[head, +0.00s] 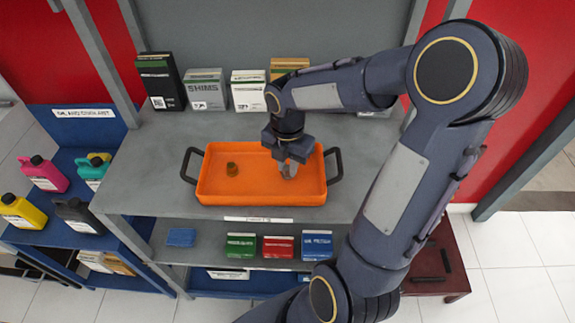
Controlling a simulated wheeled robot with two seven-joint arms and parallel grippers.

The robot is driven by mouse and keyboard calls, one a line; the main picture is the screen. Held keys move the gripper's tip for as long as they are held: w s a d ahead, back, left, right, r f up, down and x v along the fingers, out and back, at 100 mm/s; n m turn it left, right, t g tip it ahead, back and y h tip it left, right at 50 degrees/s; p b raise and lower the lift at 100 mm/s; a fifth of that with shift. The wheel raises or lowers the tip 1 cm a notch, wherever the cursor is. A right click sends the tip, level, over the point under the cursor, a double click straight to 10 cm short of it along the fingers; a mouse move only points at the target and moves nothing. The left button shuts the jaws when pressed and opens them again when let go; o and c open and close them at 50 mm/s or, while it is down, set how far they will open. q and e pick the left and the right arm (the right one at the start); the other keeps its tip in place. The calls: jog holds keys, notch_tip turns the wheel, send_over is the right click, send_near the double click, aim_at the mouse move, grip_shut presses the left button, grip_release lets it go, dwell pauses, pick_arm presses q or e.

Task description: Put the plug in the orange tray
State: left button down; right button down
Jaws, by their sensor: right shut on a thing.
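The orange tray (215,190) sits on the grey bench top, with a dark handle at each end. My right gripper (289,171) is over the right part of the tray, pointing down, shut on a small greyish thing, which I take to be the plug; the fingers mostly hide it. I cannot tell whether it touches the tray floor. My left gripper is not in view.
Several boxes stand along the back of the bench, among them a grey shims box (206,89). A blue rack (75,215) with bottles is at the left. Green, red and blue boxes (278,247) are on the shelf below. The tray's middle is clear.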

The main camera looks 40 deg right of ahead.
aim_at(287, 168)
jog(key=shift+f, duration=0.4)
jog(key=shift+f, duration=0.15)
jog(key=c, duration=1.3)
grip_release()
notch_tip(287, 168, up, 11)
jog(key=s+a+m+t+y, duration=0.2)
jog(key=s+a+m, duration=0.3)
jog(key=m, duration=0.7)
jog(key=s+a+f+m+t+y, duration=0.1)
jog(key=s+a+m+t, duration=0.2)
jog(key=s+a+m, duration=0.2)
jog(key=s+m, duration=0.3)
jog(key=m, duration=0.4)
jog(key=shift+a+f+t+y+p, duration=0.25)
jog(key=shift+a+t+y+p, duration=0.05)
jog(key=shift+y+p, duration=0.1)
